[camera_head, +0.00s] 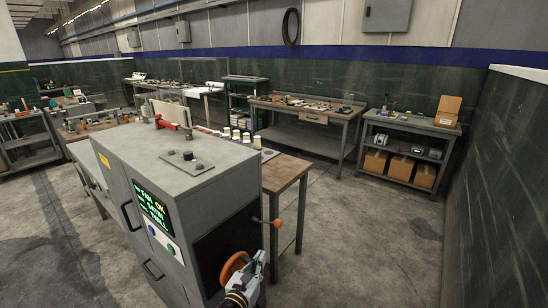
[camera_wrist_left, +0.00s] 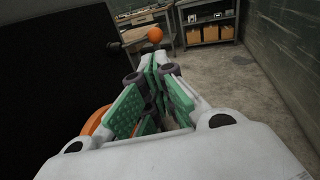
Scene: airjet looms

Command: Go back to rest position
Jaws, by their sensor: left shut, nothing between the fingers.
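My left gripper (camera_head: 259,257) is low in the head view, beside the right side of a grey machine cabinet (camera_head: 185,180). In the left wrist view its green-padded fingers (camera_wrist_left: 152,62) come together at the tips with nothing between them. An orange handwheel (camera_head: 232,267) on the cabinet's side is right beside the gripper; in the wrist view part of the wheel (camera_wrist_left: 96,122) shows behind the left finger. Whether they touch I cannot tell. An orange ball knob (camera_head: 277,223) on a lever is just above the gripper. My right gripper is not in view.
The cabinet has a lit display (camera_head: 153,207) and a red-handled part (camera_head: 166,122) on top. A wooden-topped table (camera_head: 285,172) stands behind it. A workbench (camera_head: 310,107) and a shelf with boxes (camera_head: 408,125) line the back. The floor (camera_head: 360,240) at right is clear.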

